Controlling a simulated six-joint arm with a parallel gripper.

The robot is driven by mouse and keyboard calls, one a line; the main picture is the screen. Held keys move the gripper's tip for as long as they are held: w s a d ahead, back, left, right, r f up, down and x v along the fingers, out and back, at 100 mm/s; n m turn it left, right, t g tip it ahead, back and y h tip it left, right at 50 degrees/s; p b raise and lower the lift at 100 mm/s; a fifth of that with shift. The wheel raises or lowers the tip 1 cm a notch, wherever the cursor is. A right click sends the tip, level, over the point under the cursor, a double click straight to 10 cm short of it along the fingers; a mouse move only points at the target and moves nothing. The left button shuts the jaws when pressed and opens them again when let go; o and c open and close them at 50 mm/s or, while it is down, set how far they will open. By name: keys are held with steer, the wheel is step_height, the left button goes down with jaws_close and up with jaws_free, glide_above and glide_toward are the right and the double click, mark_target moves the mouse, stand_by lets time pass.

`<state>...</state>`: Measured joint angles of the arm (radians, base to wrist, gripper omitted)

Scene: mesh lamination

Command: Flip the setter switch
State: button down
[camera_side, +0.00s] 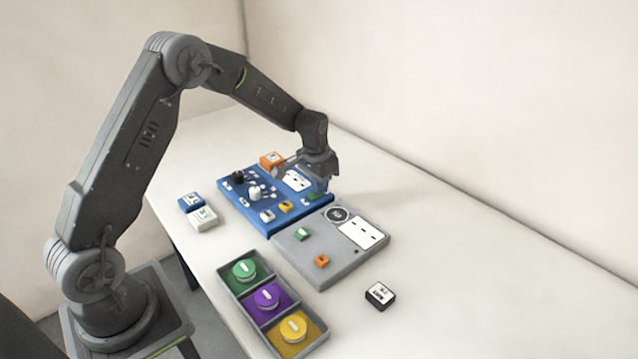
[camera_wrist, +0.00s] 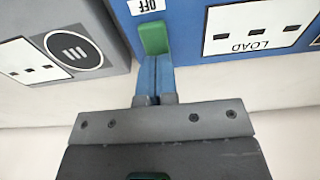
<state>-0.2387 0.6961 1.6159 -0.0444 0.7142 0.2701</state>
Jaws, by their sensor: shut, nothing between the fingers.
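In the side view the green switch (camera_side: 315,196) is at the blue panel's right corner, partly hidden by my gripper. My gripper (camera_wrist: 153,62) is shut and empty, its blue fingers side by side. The fingertips are right at the switch in the wrist view; I cannot tell whether they touch it.
A grey panel (camera_side: 345,262) with small green and orange parts adjoins the blue panel (camera_side: 258,212). A tray (camera_side: 251,318) with green, purple and yellow knobs stands in front. Blue and white blocks (camera_side: 204,218), an orange block (camera_side: 272,160) and a black-and-white block (camera_side: 380,295) lie around.

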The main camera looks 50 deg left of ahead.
mark_target(314, 194)
steer(key=shift+s+f, duration=0.2)
steer(key=shift+f, duration=0.4)
steer(key=shift+s+r, duration=0.2)
steer(key=shift+s, duration=0.4)
step_height(314, 194, up, 15)
steer(key=s, duration=0.1)
steer(key=shift+f, duration=0.2)
steer(key=shift+w+r, duration=0.15)
steer(key=shift+w, duration=0.2)
